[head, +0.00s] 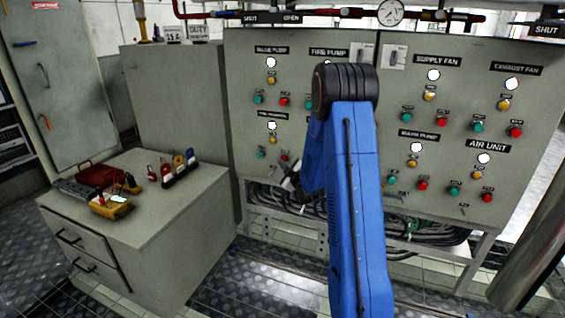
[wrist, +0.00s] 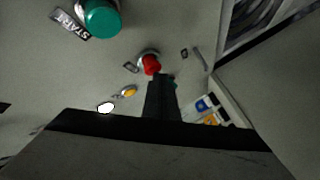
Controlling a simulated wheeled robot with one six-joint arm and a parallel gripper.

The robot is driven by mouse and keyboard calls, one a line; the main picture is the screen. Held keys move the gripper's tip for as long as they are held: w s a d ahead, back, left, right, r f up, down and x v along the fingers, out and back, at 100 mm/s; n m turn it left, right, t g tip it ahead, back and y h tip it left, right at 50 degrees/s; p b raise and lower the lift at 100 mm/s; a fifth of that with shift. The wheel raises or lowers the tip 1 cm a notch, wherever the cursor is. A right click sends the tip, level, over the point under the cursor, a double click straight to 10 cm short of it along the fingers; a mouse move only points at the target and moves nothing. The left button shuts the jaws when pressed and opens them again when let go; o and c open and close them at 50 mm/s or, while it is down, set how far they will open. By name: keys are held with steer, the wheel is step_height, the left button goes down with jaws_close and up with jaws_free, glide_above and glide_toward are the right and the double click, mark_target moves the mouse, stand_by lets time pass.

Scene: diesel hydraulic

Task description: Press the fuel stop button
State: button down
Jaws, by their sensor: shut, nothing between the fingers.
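A red button (wrist: 152,65) with a pale ring sits on the grey panel, just beyond my fingertips in the wrist view. My gripper (wrist: 159,80) is shut and empty. Its tips overlap the button's lower edge, and I cannot tell whether they touch it. A large green button (wrist: 102,17) with a START label (wrist: 70,24) is at the upper left. In the head view my gripper (head: 289,168) is at the lower left group of the panel (head: 240,100), partly hidden by my blue arm. That group's label (head: 272,116) is too blurred to read.
Other button groups line the panel, such as SUPPLY FAN (head: 438,60) and AIR UNIT (head: 487,148). A cabinet (head: 150,240) with padlocks and a red case (head: 97,175) stands at left. Cables (head: 430,230) hang below the panel. The metal floor (head: 240,285) in front is clear.

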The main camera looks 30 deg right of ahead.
steer(key=shift+s+a, duration=0.5)
steer(key=shift+a, duration=0.1)
steer(key=shift+a, duration=0.1)
steer(key=shift+s+a, duration=1.55)
steer(key=shift+a, duration=0.3)
